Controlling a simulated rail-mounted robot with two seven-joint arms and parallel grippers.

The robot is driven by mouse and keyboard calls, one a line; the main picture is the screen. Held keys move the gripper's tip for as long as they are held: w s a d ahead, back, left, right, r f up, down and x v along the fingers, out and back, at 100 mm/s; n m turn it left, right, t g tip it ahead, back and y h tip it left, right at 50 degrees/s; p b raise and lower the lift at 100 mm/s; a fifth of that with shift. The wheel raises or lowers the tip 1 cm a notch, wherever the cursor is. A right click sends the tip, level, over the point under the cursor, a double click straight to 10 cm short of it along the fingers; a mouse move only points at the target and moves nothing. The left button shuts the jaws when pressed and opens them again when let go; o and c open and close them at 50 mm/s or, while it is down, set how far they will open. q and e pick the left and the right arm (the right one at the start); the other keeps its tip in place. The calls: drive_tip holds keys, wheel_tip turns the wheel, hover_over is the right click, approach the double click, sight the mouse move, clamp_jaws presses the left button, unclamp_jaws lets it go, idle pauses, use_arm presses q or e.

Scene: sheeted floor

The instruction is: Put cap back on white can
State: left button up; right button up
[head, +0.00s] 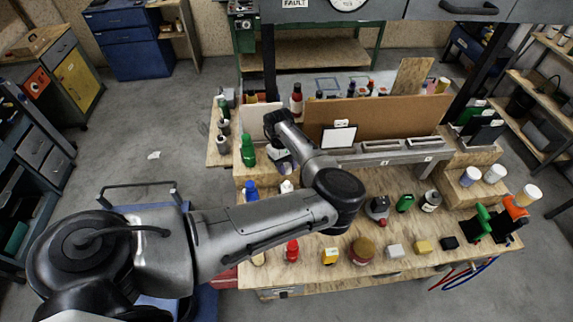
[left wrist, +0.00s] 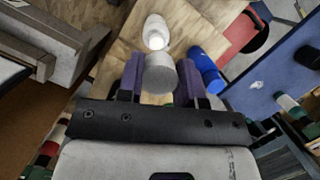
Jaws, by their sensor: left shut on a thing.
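My left gripper (left wrist: 160,75) is shut on a pale grey-white round cap (left wrist: 160,73), which sits between its purple fingers. The white can (left wrist: 155,32) stands on the wooden bench just beyond the cap in the left wrist view. The cap and can look close, but I cannot tell the exact gap. In the head view the white can (head: 286,187) shows just below my left gripper (head: 287,170), partly hidden by my arm. The cap is too small to make out there. My right gripper is not in view.
A green bottle (head: 248,150) stands at the bench's left side. A brown upright board (head: 390,118) and a grey rail (head: 390,153) are behind. Several small items line the front edge.

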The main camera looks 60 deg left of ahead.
sight(288, 184)
use_arm(q)
drive_tip(key=shift+n, duration=0.7)
drive_tip(key=shift+f, duration=0.1)
drive_tip(key=shift+f+b, duration=0.8)
drive_tip(key=shift+b, duration=0.2)
wheel_tip(288, 184, down, 3)
drive_tip(key=b, duration=0.3)
drive_tip(key=shift+r, duration=0.1)
drive_tip(key=shift+f+b, duration=0.55)
drive_tip(key=shift+f, duration=0.8)
drive_tip(key=shift+p, duration=0.4)
drive_tip(key=shift+f, duration=0.1)
